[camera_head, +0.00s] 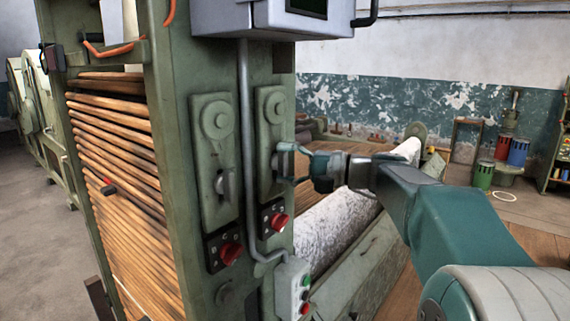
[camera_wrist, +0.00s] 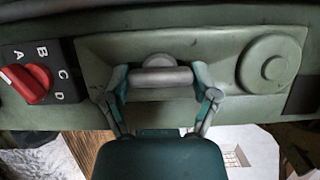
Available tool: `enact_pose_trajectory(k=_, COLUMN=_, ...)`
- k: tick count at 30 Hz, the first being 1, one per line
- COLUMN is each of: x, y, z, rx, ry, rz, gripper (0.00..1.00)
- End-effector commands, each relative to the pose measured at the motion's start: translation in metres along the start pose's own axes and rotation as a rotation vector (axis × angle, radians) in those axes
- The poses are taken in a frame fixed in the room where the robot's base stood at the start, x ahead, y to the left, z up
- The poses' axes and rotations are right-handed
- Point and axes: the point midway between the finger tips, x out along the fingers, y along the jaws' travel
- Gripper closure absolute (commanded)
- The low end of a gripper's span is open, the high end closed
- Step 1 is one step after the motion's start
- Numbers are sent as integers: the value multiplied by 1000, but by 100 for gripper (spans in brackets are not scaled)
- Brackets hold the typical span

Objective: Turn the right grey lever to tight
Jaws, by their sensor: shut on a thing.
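The right grey lever (camera_wrist: 161,77) sits on a green plate (camera_wrist: 215,55). In the wrist view its bar lies along the plate's length, between my two fingers. My gripper (camera_wrist: 160,80) is shut on the lever, one finger at each end of the bar. In the head view my gripper (camera_head: 285,164) reaches the right plate from the right, one finger above the other, and mostly hides this lever. The left grey lever (camera_head: 223,183) stands upright on its own plate to the left, untouched. No tight marking is readable.
Red rotary knobs (camera_head: 230,253) (camera_head: 279,222) sit below the plates; the one beside my gripper is lettered in the wrist view (camera_wrist: 27,83). A grey conduit (camera_head: 246,140) runs between the plates to a button box (camera_head: 292,288). A white-speckled roller (camera_head: 330,225) lies behind my arm.

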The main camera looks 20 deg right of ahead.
Motion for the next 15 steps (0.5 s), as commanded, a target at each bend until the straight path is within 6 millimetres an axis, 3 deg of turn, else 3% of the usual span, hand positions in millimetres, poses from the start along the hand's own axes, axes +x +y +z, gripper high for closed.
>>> enact_pose_trajectory(k=10, x=0, y=4, z=-1, rx=11, ry=1, rz=5, gripper=70)
enact_pose_trajectory(k=11, x=0, y=4, z=-1, rx=11, ry=1, rz=5, gripper=10)
enact_pose_trajectory(k=12, x=0, y=4, z=-1, rx=11, ry=1, rz=5, gripper=0)
enact_pose_trajectory(k=15, x=0, y=4, z=-1, rx=9, ry=1, rz=4, gripper=0)
